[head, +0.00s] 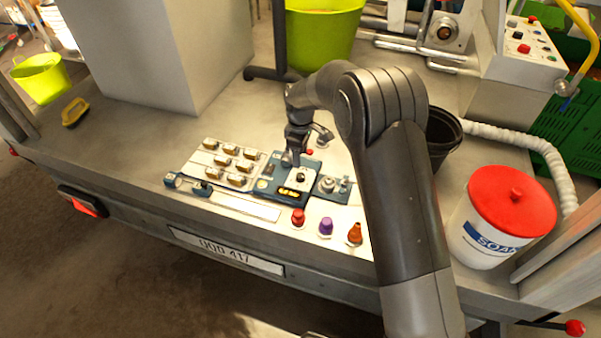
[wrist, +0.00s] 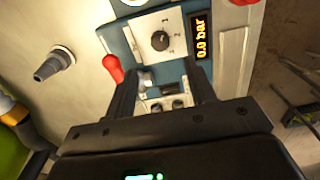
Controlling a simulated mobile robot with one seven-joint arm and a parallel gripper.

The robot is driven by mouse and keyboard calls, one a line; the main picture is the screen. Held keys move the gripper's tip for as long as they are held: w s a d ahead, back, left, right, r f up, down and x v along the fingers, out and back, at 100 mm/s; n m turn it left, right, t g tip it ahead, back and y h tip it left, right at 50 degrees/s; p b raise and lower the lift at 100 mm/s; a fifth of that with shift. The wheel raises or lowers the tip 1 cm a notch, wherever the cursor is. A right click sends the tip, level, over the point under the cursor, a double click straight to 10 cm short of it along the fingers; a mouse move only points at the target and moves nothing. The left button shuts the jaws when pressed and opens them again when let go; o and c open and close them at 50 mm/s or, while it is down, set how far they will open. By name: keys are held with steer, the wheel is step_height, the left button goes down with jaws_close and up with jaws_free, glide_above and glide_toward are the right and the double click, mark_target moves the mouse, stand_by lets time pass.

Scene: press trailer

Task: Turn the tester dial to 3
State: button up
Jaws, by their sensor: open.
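The tester (head: 290,192) is a blue panel on the trailer's bench in the head view, with a lit yellow readout. In the wrist view the tester dial (wrist: 159,41) is a small black knob on a white plate with numerals around it. I cannot tell surely which numeral it points to. The readout (wrist: 202,37) beside it shows 0.0 bar. My gripper (wrist: 160,78) is open and empty; its fingers point toward the tester, with the dial just beyond the gap and not between them. In the head view my gripper (head: 291,157) hangs over the tester's back edge.
A red-tipped lever (wrist: 113,68) stands close to one finger. Small blocks on a plate (head: 222,165) lie left of the tester; red, purple and orange pieces (head: 326,227) stand in front. A soap bucket (head: 500,215) and a black bin (head: 441,135) stand to the right.

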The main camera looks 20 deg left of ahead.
mark_target(300, 175)
step_height(300, 175, down, 9)
stand_by(0.3)
steer(key=shift+c, duration=0.2)
steer(key=c, duration=0.9)
